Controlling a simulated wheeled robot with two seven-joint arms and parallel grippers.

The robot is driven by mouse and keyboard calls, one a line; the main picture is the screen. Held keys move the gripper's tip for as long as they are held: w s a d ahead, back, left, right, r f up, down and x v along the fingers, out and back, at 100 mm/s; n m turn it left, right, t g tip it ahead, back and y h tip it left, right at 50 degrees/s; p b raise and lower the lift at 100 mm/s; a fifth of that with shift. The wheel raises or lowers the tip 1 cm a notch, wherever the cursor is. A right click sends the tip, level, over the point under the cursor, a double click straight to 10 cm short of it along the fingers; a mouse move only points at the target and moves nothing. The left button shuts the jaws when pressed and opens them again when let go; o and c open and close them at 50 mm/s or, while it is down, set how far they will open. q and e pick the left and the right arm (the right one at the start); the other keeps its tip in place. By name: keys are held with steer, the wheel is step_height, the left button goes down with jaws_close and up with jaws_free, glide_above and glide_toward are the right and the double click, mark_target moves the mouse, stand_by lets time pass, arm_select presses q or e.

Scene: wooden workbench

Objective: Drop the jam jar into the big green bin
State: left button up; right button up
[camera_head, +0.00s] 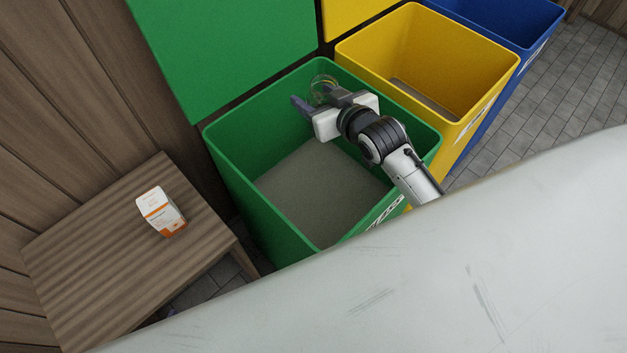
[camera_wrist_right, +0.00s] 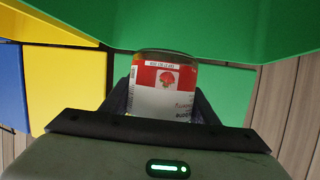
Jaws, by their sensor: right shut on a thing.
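The jam jar (camera_wrist_right: 165,85) shows in the right wrist view, clear with a red and white label with a fruit picture on it. My right gripper (camera_head: 318,98) is shut on the jar. In the head view the jar (camera_head: 322,83) is a see-through shape at the fingertips, partly hidden by the gripper. Gripper and jar are over the opening of the big green bin (camera_head: 236,172), near its back wall. The bin's lid (camera_head: 225,50) stands open, and the part of its grey floor that I see is bare. My left gripper is not in view.
A yellow bin (camera_head: 470,98) and a blue bin (camera_head: 520,25) stand in a row right of the green one. A wooden table (camera_head: 90,250) at the left bears a white and orange box (camera_head: 160,211). A pale surface (camera_head: 450,270) fills the lower right.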

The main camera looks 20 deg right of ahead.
steer(key=shift+s+d+f+p, duration=0.2)
steer(key=shift+d+f, duration=0.1)
steer(key=shift+f, duration=0.2)
steer(key=shift+s+d+f+p, duration=0.2)
steer(key=shift+d+f, duration=0.1)
steer(key=shift+f, duration=0.15)
steer(key=shift+d+f, duration=0.1)
steer(key=shift+f, duration=0.2)
steer(key=shift+f+b, duration=0.6)
step_height(320, 180, down, 4)
steer(key=b, duration=0.5)
steer(key=shift+f, duration=0.25)
steer(key=o, duration=1.2)
steer(key=shift+o, duration=0.2)
steer(key=shift+f, duration=0.1)
steer(key=shift+s, duration=0.15)
